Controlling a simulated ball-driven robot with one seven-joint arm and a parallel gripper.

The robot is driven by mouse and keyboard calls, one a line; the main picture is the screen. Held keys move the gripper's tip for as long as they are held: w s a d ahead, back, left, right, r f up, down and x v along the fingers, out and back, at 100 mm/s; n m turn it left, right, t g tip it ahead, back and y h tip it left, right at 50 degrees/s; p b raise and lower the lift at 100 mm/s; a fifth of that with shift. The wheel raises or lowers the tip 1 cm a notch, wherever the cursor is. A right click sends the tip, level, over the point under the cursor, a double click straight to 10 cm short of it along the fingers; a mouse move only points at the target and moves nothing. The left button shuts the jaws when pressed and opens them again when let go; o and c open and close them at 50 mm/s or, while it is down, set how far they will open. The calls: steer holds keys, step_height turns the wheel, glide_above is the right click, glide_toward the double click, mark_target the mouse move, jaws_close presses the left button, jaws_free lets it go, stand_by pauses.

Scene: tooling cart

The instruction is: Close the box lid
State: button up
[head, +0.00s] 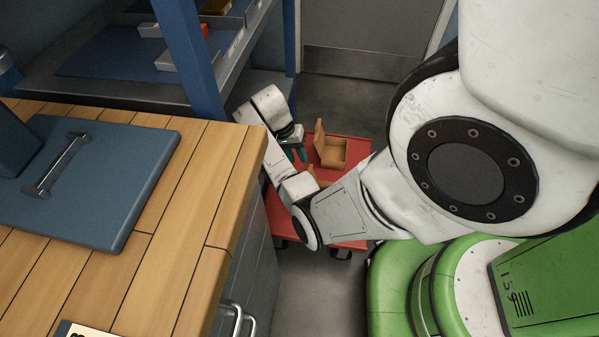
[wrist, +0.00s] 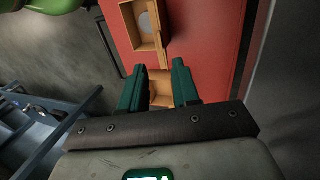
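An open brown box (head: 333,153) sits on the red cart top (head: 352,208) in the head view, with its lid (head: 319,138) standing up at its left side. A brown box (wrist: 162,88) shows between and beyond the fingers, partly hidden by the gripper body. I cannot tell whether the fingers touch it.
Another open brown box (wrist: 138,28) lies farther up the red top in the wrist view, with a round grey patch inside. In the head view a brown piece (head: 317,179) is partly hidden by my arm. A wooden bench (head: 195,200) and blue shelf post (head: 187,50) stand left.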

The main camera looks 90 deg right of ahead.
steer(key=b+x, duration=0.2)
steer(key=x, duration=0.7)
steer(key=shift+b, duration=0.35)
steer(key=shift+f, duration=0.1)
jaws_close()
stand_by(0.8)
